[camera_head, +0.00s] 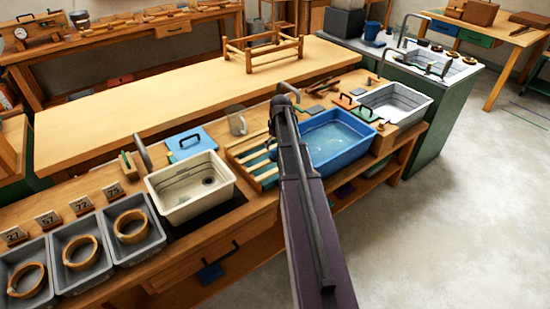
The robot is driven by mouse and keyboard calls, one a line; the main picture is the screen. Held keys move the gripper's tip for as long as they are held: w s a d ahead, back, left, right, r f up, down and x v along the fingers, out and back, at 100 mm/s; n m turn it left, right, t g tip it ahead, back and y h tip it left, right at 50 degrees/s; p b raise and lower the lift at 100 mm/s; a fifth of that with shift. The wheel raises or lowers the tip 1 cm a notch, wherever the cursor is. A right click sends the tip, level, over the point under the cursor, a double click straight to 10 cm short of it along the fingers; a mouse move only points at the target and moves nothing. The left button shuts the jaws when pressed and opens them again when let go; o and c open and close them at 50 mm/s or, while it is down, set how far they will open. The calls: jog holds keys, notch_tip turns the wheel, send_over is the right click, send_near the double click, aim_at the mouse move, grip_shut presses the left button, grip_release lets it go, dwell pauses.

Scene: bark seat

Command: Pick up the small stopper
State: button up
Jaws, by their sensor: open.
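My arm reaches up from the bottom middle, across the workbench. My gripper (271,152) is mostly hidden behind my arm link; only a small dark part shows at its left, over the slatted wooden rack, and it appears empty. I cannot pick out the small stopper for certain. A small dark round spot (208,181) shows on the floor of the cream basin (163,207), left of my arm; I cannot tell whether it is a stopper or a drain hole.
A blue basin of water (340,170) stands right of my arm, with a white basin (412,93) beyond it. The slatted rack (240,152) stands left of my arm. Grey trays (101,279) with wooden rings line the lower left. The long plank tabletop (120,110) behind is mostly clear.

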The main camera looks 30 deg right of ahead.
aim_at(275, 149)
dwell(0.4)
jog(key=shift+w+f+b, duration=0.2)
jog(key=shift+f+b, duration=1.1)
jog(key=shift+w+f+b, duration=0.15)
jog(key=shift+f+b, duration=1.1)
jog(key=shift+f, duration=0.05)
jog(key=shift+r, duration=0.1)
jog(key=c, duration=1.3)
